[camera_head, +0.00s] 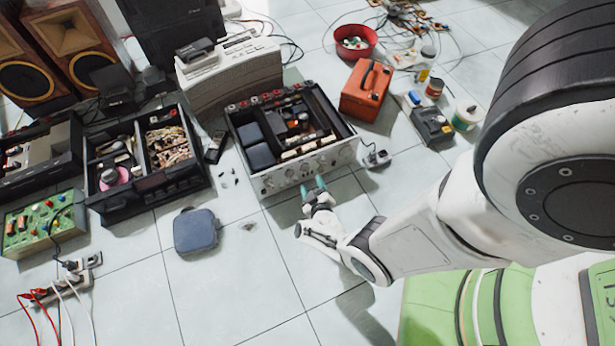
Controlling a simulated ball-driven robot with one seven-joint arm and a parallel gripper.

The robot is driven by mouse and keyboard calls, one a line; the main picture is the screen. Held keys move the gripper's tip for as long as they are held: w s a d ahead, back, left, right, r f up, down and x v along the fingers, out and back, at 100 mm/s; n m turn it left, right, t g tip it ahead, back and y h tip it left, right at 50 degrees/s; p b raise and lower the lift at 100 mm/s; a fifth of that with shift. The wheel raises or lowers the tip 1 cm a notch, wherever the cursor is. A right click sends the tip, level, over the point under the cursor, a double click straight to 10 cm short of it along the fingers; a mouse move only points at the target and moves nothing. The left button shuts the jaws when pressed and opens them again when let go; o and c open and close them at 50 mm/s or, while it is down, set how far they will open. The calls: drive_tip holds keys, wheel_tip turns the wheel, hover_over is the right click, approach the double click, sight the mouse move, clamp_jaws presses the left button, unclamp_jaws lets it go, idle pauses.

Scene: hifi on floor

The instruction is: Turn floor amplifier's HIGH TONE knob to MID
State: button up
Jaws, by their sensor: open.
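The floor amplifier (268,184) stands on the tiles in the middle of the view, its top open and its inner parts showing. Its silver front panel faces me and carries several knobs. The labels are too small to read, so I cannot tell which knob is HIGH TONE or where it points. My gripper (313,188) is open in front of the panel's middle, with its teal fingertips close to a knob. I cannot tell whether they touch it. The fingers hide part of the panel's lower edge.
A blue-grey case (196,231) lies on the floor left of my gripper. An orange box (366,92) and a small plug adapter (376,158) are right of the amplifier. Another opened black unit (150,187) stands to the left. The front floor is mostly clear.

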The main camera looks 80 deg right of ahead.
sight(306, 169)
drive_tip(key=b+x, duration=0.4)
drive_tip(key=x, duration=0.3)
drive_tip(key=shift+c, duration=0.5)
drive_tip(key=c, duration=0.9)
